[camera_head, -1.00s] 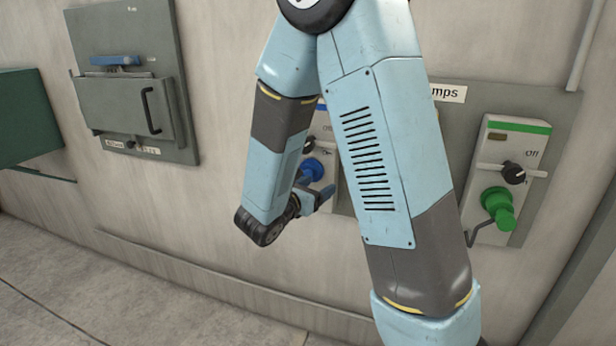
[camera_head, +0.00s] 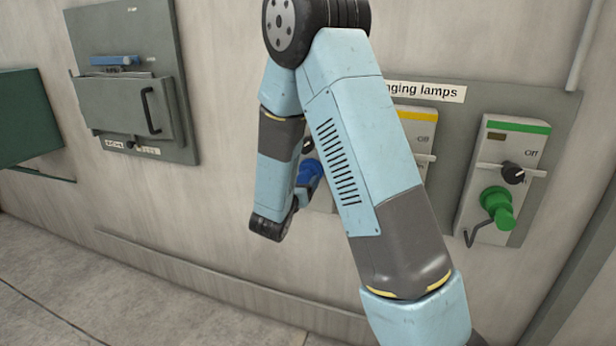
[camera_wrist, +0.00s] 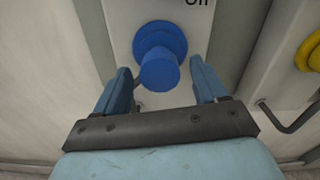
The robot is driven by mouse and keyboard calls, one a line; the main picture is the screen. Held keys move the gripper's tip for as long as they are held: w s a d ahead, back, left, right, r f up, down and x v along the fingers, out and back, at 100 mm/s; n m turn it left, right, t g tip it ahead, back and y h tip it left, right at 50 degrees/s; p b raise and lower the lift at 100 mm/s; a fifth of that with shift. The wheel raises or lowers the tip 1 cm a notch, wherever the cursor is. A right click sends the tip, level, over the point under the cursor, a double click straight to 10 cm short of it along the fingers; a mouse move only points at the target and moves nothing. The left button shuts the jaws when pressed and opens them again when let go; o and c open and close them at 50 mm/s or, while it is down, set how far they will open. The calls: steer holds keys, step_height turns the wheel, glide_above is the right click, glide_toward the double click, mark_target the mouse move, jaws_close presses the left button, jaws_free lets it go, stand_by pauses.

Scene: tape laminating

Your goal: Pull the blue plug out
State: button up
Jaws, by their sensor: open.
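The blue plug (camera_wrist: 160,58) sits in its socket on a grey panel box in the wrist view, under partly cut-off lettering. My gripper (camera_wrist: 162,82) is open, with one finger to the left and one to the right of the plug's lower end. I cannot tell whether either finger touches it. In the head view the blue plug (camera_head: 309,173) shows only in part behind my arm, and my gripper's fingers are mostly hidden there.
A green plug (camera_head: 497,206) with a black knob above it is on the right box. A yellow plug (camera_wrist: 310,52) shows at the right in the wrist view. A grey cabinet (camera_head: 130,100) hangs at left. A bent hook (camera_wrist: 290,118) sticks out right of the gripper.

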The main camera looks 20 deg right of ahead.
steer(key=shift+x, duration=2.4)
steer(key=shift+c, duration=0.2)
